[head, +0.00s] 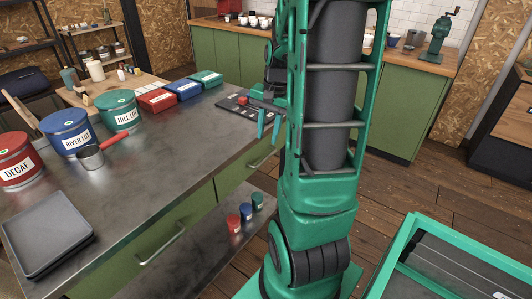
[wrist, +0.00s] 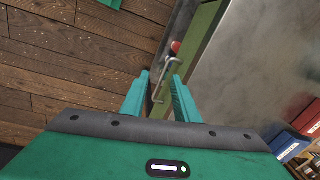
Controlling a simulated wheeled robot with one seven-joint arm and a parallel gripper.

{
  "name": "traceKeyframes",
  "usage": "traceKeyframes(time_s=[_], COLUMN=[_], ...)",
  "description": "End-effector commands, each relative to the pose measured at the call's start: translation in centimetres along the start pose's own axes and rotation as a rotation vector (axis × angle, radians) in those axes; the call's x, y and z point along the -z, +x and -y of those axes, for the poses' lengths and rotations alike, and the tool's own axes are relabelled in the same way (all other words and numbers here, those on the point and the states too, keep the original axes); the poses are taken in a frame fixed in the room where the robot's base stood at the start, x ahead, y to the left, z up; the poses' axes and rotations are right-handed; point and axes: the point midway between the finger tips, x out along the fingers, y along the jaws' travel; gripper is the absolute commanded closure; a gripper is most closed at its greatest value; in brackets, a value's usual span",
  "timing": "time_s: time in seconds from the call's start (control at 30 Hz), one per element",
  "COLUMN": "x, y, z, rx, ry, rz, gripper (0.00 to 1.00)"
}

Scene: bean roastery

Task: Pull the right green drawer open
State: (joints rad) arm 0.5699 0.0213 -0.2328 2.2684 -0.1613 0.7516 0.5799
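The right green drawer (head: 234,192) is under the metal tabletop, with its bar handle (head: 262,158) partly beside my arm; its front looks flush with the bench. The left drawer, with its own handle (head: 160,243), also looks shut. My gripper (head: 268,127) is by the bench's right edge, higher in the picture than the right handle. In the wrist view my gripper (wrist: 160,78) is open, and the metal handle (wrist: 170,64) shows between its two green fingers. I cannot tell whether they touch it. The drawer's green front (wrist: 203,28) runs beside it.
Tins, a saucepan (head: 91,157), small boxes (head: 157,100) and a dark tray (head: 46,232) stand on the bench (head: 180,160). Small red, blue and green cups (head: 245,211) stand on the lower shelf. Wooden floor (head: 400,190) is open to the right; a green-framed cart (head: 402,240) is at front right.

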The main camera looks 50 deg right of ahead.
Motion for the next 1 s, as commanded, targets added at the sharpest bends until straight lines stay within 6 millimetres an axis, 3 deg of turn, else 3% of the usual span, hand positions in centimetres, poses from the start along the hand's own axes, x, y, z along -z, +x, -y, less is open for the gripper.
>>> traceKeyframes(time_s=[0.1,0.3,0.47,1.0], x=[3.4,6.1,6.4,6.3], y=[1.9,3.4,4.6,13.0], z=[0.2,0.5,0.6,1.1], rx=[0.022,0.05,0.052,0.052], ry=[0.115,0.209,0.222,0.217], rz=[-0.002,-0.004,-0.003,-0.003], gripper=[0.72,0.72,0.72,0.72])
